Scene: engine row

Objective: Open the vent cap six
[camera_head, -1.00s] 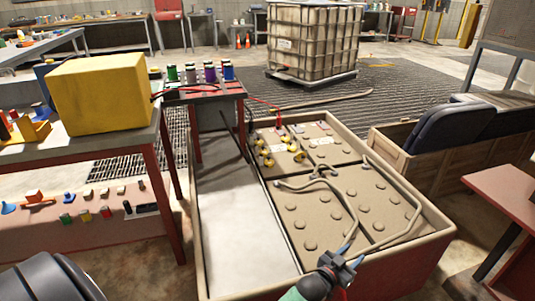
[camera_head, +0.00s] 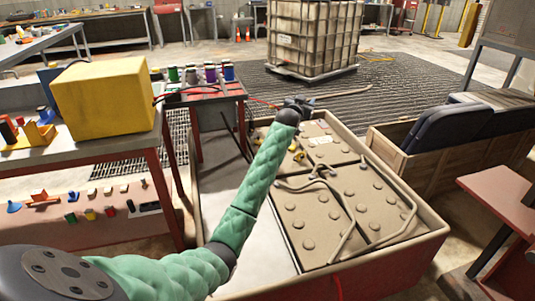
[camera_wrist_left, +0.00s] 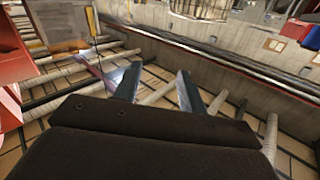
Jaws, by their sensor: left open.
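My left gripper (camera_head: 298,103) is held above the far end of the battery tray (camera_head: 437,222), at the end of my green arm. In the left wrist view its two fingers (camera_wrist_left: 160,72) are apart with nothing between them. The far-left battery carries yellow vent caps; one yellow cap (camera_head: 299,156) shows just right of my forearm, and the arm hides others. The near battery (camera_head: 330,212) has several round tan caps. I cannot tell which cap is number six. The left wrist view shows no clear cap between the fingers. My right gripper is not in view.
Thick cables (camera_head: 352,215) lie across the batteries. A bench with a yellow box (camera_head: 103,97) and a small red stand with coloured spools (camera_head: 205,92) are at the left. A wooden crate with dark seats (camera_head: 440,135) stands at the right. A caged tank (camera_head: 312,38) is behind.

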